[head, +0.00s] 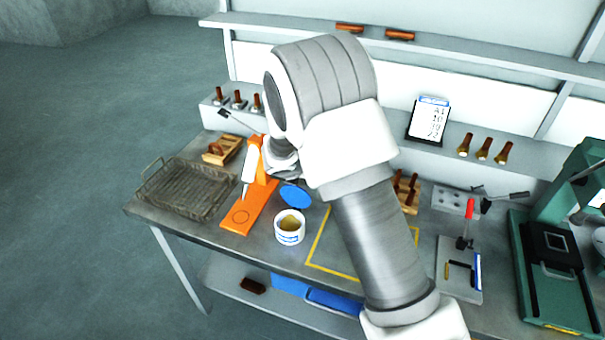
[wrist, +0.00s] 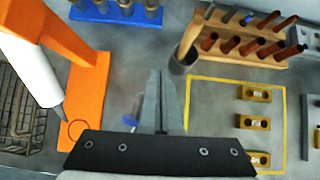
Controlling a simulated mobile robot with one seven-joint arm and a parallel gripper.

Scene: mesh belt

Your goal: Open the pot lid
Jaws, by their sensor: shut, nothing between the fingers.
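The white pot (head: 289,238) stands on the bench in the head view, with its top uncovered and yellowish contents showing. Its blue lid (head: 295,196) is off the opening, just behind the rim; I cannot tell whether it is still joined to the pot. In the wrist view a small blue piece (wrist: 129,148), perhaps the lid's edge, shows left of the fingers. The pot is hidden there. My gripper (wrist: 161,76) is shut and empty, pointing over the bench. In the head view my arm hides most of it, above and behind the lid.
An orange stand (head: 239,221) holding a white tool is close left of the pot. A wire basket (head: 153,186) lies farther left. A yellow taped outline (head: 312,250) is right of the pot. A wooden rack (wrist: 250,60) with several brown handles stands behind it.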

